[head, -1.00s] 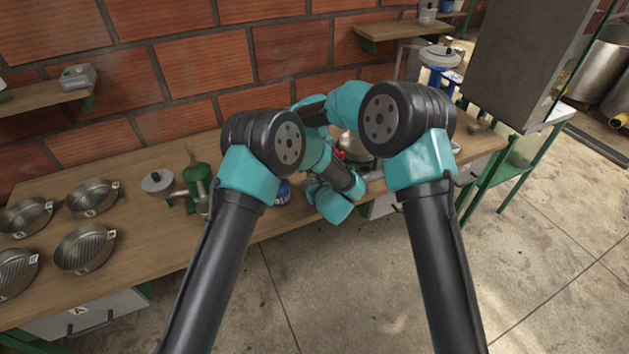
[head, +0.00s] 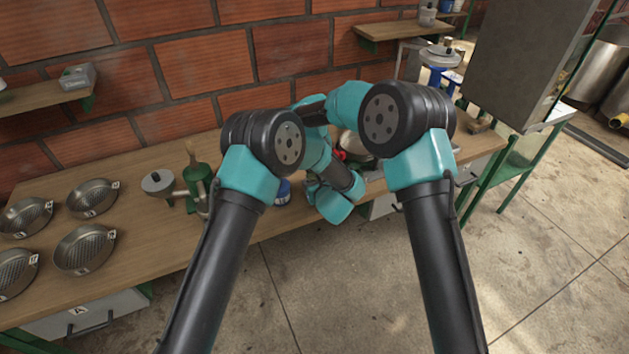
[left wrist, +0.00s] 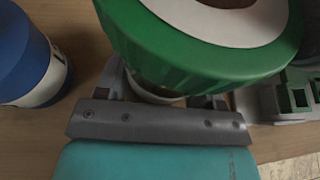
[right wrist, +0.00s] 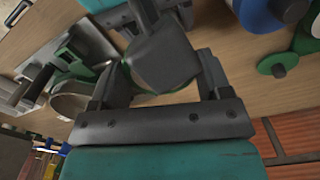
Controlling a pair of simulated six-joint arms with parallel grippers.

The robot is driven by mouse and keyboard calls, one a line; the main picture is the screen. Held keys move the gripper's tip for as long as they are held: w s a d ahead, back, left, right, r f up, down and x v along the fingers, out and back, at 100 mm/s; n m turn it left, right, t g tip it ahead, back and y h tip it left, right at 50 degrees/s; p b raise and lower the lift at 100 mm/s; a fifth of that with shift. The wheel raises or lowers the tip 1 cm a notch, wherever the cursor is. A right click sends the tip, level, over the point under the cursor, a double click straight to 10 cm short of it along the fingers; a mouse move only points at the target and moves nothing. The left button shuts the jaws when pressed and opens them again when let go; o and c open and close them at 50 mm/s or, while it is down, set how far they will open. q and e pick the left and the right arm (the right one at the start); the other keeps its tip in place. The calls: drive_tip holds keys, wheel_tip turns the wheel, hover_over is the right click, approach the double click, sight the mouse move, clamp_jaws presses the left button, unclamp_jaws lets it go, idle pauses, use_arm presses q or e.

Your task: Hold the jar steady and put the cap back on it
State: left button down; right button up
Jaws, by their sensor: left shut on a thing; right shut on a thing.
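In the left wrist view a wide green ribbed cap (left wrist: 190,60) with a pale ring on top fills the upper part. Below its rim a strip of the pale jar (left wrist: 155,95) shows between the fingers of my left gripper (left wrist: 162,98), which is shut on the jar. The cap's rim overhangs the jar; I cannot tell whether it is seated. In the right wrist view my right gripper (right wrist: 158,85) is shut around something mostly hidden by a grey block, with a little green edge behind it. In the head view my arms hide the jar and both gripper tips.
A blue-lidded container (left wrist: 30,65) stands left of the jar in the left wrist view. In the head view, round metal sieves (head: 85,248) and a green grinder (head: 197,178) stand on the wooden bench (head: 140,180) at left. A grey cabinet (head: 530,60) hangs at upper right.

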drive_tip(key=m, duration=0.6)
drive_tip(key=shift+m, duration=0.4)
drive_tip(key=o, duration=1)
drive_tip(key=shift+r, duration=2.25)
drive_tip(key=shift+c, duration=0.3)
